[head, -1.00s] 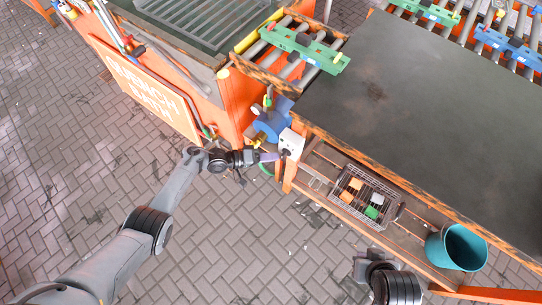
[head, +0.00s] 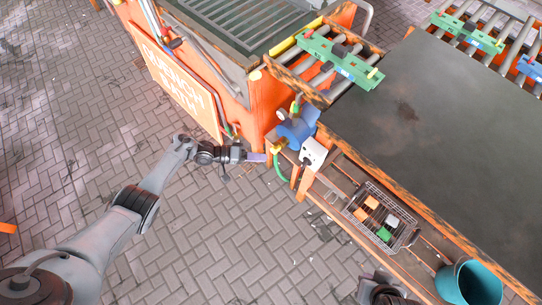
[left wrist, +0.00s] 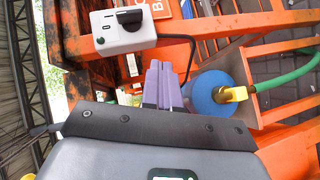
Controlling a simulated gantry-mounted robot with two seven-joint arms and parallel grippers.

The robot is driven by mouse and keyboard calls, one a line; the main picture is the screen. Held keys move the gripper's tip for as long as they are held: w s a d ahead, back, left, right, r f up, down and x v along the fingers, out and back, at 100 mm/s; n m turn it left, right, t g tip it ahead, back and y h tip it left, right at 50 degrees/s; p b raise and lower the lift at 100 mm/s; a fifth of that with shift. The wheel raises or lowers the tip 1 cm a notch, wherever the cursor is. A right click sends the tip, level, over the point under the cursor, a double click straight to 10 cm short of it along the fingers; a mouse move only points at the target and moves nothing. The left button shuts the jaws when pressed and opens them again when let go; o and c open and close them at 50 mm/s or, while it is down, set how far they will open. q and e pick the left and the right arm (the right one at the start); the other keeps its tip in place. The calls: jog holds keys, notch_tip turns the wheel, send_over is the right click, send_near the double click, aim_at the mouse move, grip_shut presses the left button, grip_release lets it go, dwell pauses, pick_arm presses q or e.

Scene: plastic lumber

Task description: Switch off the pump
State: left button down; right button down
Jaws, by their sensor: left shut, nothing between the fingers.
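The blue pump (head: 296,131) sits at the corner between the orange bath and the workbench. In the left wrist view the pump (left wrist: 205,95) has a yellow fitting (left wrist: 230,94) and a green hose. A white switch box (head: 314,153) is fixed to the bench post next to the pump. In the left wrist view the box (left wrist: 112,38) shows a black rotary knob (left wrist: 130,19); I cannot read its marks. My left gripper (head: 262,157) is shut and empty, its purple fingers (left wrist: 162,80) apart from the box and knob. My right gripper is out of view.
A wire basket (head: 357,215) with several small coloured blocks sits on the lower shelf, and a teal bucket (head: 469,283) stands to its right. A "Quench Bath" sign (head: 181,82) hangs on the bath's side. The paved floor (head: 250,240) in front is clear.

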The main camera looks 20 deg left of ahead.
pick_arm(q)
jog(key=shift+s+a, duration=0.3)
jog(key=shift+a, duration=0.4)
